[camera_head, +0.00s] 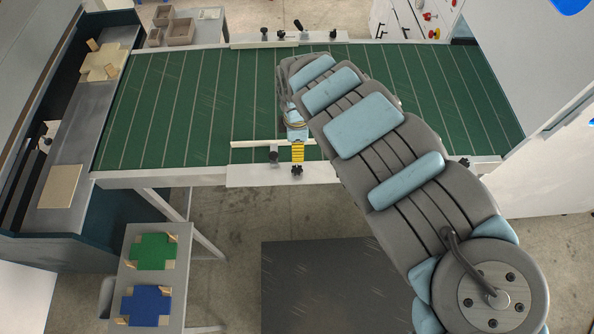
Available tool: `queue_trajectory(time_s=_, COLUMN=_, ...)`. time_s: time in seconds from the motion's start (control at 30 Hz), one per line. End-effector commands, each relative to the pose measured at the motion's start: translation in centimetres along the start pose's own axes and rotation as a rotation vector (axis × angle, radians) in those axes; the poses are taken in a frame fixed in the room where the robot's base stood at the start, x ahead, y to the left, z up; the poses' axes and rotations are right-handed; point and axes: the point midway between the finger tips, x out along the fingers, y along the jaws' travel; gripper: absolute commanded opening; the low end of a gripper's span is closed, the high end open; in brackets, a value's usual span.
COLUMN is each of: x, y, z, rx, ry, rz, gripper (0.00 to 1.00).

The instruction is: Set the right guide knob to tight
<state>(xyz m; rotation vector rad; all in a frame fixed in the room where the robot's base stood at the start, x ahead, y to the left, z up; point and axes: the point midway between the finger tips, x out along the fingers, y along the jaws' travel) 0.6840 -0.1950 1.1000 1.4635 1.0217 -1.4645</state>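The near side of the green conveyor has a pale guide rail (259,145) with a dark knob (273,154) beside it. Another small dark knob (297,170) is on the white near edge plate, directly below the yellow-and-black striped end of my arm. My gripper (297,158) appears to be at this striped end, close above that knob; I cannot tell whether they touch. The fingers are too small to tell open from shut. The far guide rail (262,44) has dark knobs (264,33) along the far edge. The knobs' settings cannot be read.
The green conveyor (190,100) spans the scene, its top clear left of my arm. A side table holds a green cross-shaped blank (151,251) and a blue one (146,305). A dark mat (320,285) lies on the floor.

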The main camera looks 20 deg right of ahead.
Motion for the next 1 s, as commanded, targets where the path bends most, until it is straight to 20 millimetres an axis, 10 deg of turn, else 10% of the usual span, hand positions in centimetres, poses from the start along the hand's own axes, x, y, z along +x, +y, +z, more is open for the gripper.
queue_trajectory(time_s=1.0, x=12.5, y=-0.1, z=-0.1, rx=0.001, ry=0.001, rz=-0.003, gripper=0.66)
